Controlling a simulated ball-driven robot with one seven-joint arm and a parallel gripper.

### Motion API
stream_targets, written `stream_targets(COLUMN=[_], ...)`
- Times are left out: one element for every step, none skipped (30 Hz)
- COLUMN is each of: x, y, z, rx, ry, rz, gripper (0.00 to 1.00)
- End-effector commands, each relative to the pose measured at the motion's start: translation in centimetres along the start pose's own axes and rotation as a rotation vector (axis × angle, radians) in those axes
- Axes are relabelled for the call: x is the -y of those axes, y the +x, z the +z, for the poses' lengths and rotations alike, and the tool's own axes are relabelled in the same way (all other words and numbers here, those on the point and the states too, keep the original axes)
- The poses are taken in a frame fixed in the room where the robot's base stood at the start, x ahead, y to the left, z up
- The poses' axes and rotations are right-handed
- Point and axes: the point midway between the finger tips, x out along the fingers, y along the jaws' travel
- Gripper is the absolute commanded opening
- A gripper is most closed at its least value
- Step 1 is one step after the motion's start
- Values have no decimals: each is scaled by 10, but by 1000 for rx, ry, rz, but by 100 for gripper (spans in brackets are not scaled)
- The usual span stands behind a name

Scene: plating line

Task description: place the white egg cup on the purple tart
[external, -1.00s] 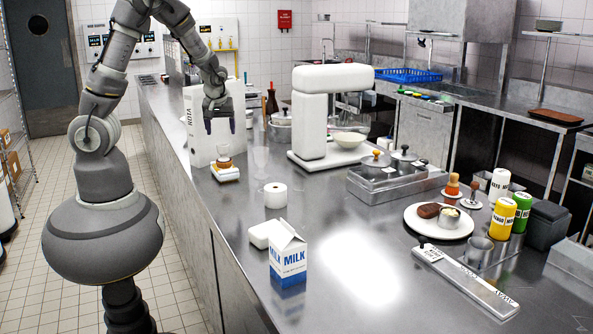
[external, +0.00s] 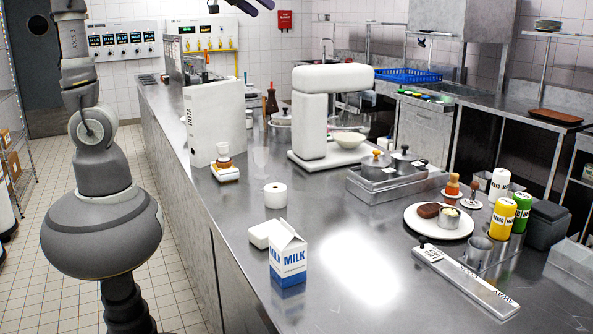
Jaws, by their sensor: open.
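The small white egg cup (external: 223,148) stands upright on the left part of the steel counter. It appears to rest on top of a small round tart (external: 224,162), which looks reddish brown with a pale edge at this size; purple cannot be made out. The tart sits on a white and yellow block (external: 226,175). My gripper (external: 232,8) is at the top edge of the external view, high above the cup and apart from it. Only its dark fingertips show. They are spread open, with nothing seen between them.
A white binder (external: 213,125) stands close behind the cup. A clear glass (external: 261,162) and a white roll (external: 275,195) are to its right. A milk carton (external: 288,256) stands nearer the front, and a white mixer (external: 310,120) further right.

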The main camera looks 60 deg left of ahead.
Motion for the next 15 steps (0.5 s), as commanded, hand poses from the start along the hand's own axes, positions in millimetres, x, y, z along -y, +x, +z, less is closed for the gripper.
stream_targets(x=[-20, -32, -47, -56, -64, -73, -79, -83, -88, -90, -91, -92, -92, -92, -92], y=[-38, -59, -85, -103, -119, -137, -148, -156, -165, -169, -172, -173, -174, -174, -173], z=[-28, -40, -54, -62, -68, -75, -78, -81, -82, -84, -84, -85, -85, -85, -85], rx=[-81, -123, -174, -209, -238, -272, -292, -308, -323, -330, -335, -339, -340, -339, -339], ry=[63, 105, 156, 191, 221, 255, 276, 292, 309, 318, 324, 328, 329, 329, 329], rz=[48, 73, 100, 115, 128, 142, 150, 156, 162, 164, 166, 167, 167, 167, 167], gripper=[76, 76, 76, 76, 76, 76, 76, 76, 76, 76, 76, 76, 76, 76, 76])
